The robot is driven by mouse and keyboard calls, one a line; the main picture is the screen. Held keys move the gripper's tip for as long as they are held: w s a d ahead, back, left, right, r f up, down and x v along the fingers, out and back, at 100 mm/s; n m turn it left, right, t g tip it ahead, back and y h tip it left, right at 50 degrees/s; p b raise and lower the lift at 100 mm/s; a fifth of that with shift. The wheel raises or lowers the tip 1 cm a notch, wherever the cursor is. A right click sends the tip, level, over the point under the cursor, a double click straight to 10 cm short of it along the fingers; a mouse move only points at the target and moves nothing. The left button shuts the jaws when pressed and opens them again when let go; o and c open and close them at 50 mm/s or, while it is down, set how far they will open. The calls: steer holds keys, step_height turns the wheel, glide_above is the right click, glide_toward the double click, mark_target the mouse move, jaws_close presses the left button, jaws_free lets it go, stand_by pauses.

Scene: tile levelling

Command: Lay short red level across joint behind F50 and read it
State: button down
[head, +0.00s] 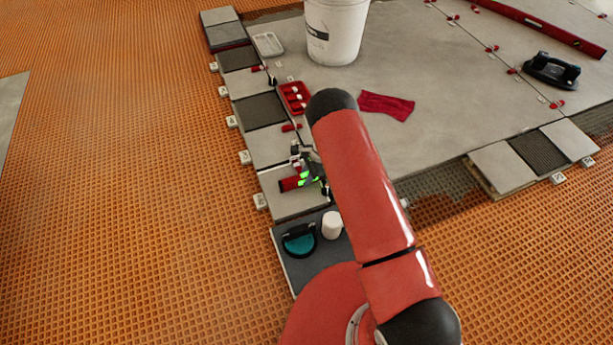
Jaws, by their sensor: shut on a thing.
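The short red level (289,184) shows over the pale tile (290,205) at the near left of the paving, with bright green parts at its right end. My gripper (310,177) is shut on it, and my red arm partly hides the gripper. I cannot tell whether the level touches the tile or hangs just above it. Small numbered white cards, one of them (260,201) beside this tile, line the left edge; their writing is too small to read, so I cannot pick out F50.
A teal-based tool (299,241) and a white cylinder (332,224) stand on a dark board nearby. Farther back are a red tray (293,98), a red cloth (386,106), a white bucket (334,32), a black double-cup lifter (551,71) and a long red level (541,26). Orange matting on the left is clear.

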steer(key=c, duration=1.2)
jaws_free()
